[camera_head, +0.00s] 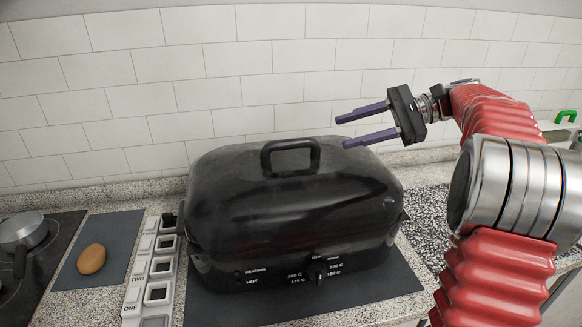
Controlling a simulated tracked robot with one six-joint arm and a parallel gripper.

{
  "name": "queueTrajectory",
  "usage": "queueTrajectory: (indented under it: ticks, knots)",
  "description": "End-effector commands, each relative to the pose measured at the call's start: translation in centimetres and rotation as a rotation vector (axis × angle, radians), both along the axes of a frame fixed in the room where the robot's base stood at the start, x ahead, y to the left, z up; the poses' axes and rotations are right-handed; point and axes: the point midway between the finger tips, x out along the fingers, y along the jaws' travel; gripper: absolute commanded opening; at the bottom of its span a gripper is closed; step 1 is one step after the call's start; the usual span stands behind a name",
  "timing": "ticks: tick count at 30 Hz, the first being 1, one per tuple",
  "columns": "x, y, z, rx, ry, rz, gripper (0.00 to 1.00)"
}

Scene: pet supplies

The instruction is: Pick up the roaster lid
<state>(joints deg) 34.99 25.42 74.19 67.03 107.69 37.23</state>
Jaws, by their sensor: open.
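The black roaster lid (225,190) sits closed on the black roaster base (255,277) in the middle of the head view. A raised black handle (290,145) stands on top of the lid. My gripper (340,131) is open and empty, with two purple fingers pointing left. In the picture it is to the right of the handle and just above the lid's right side, apart from the handle. The back of the roaster is hidden.
The roaster stands on a dark mat (390,291). To the left are a white compartment organiser (136,292), a brown egg-shaped item (91,259) on a grey board (107,237), and a pan (22,232) on a cooktop. A tiled wall (250,60) stands behind the counter.

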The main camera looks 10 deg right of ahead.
Motion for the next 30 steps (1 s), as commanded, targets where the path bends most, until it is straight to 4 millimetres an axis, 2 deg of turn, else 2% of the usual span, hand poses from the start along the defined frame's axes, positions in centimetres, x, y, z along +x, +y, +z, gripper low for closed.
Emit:
queueTrajectory:
  ticks: [7,11,24,30]
  knots:
    - [-0.1,-0.1,0.0,-0.001,0.0,-0.004,0.41]
    - [0.1,0.7,-0.3,-0.001,0.001,-0.003,0.41]
    - [1.4,6.6,-2.3,-0.001,0.001,-0.005,0.41]
    - [1.7,7.7,-2.7,-0.003,0.0,-0.007,0.41]
